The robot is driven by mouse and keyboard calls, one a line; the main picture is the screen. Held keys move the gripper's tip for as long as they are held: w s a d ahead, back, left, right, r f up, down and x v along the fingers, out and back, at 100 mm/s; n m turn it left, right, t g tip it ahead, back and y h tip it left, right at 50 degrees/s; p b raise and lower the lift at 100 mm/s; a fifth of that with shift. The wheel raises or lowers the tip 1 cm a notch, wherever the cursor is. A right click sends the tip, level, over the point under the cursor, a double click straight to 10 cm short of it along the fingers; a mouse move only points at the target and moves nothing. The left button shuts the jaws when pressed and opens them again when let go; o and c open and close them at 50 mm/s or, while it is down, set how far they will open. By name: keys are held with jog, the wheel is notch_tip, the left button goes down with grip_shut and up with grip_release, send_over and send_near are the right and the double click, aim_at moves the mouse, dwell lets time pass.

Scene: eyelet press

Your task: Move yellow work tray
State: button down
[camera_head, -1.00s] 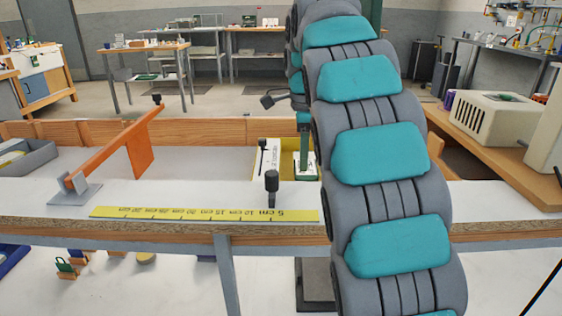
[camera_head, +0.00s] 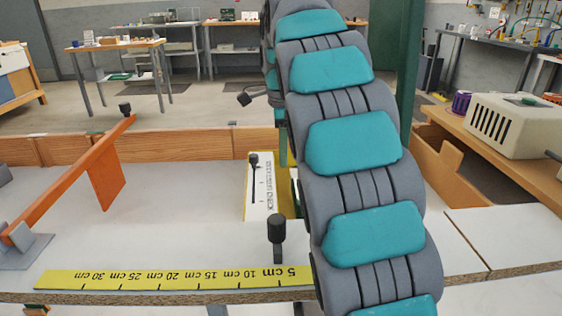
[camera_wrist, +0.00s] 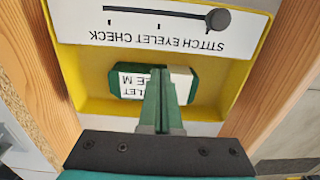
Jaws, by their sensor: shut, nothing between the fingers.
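The yellow work tray (camera_wrist: 97,62) fills the middle of the wrist view. In the head view the tray (camera_head: 284,165) lies on the white bench, partly hidden by my arm. A white panel (camera_wrist: 165,25) marked "STITCH EYELET CHECK" lies in it, with a black lever or slider. A green block (camera_wrist: 127,82) with a white label sits in the tray below the panel. My gripper (camera_wrist: 161,76) is shut and empty, its green fingers over the tray in front of the block. I cannot tell whether they touch it.
An orange bar (camera_head: 75,178) on a grey foot stands at left. A yellow ruler (camera_head: 170,279) runs along the front edge, with a black knob (camera_head: 276,228) beside it. Wooden boards edge the back. A beige vented box (camera_head: 515,125) stands at right. The bench between bar and tray is clear.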

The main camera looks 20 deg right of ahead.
aim_at(283, 198)
notch_tip(283, 198, down, 10)
jog(key=b, duration=0.4)
jog(key=shift+r, duration=0.25)
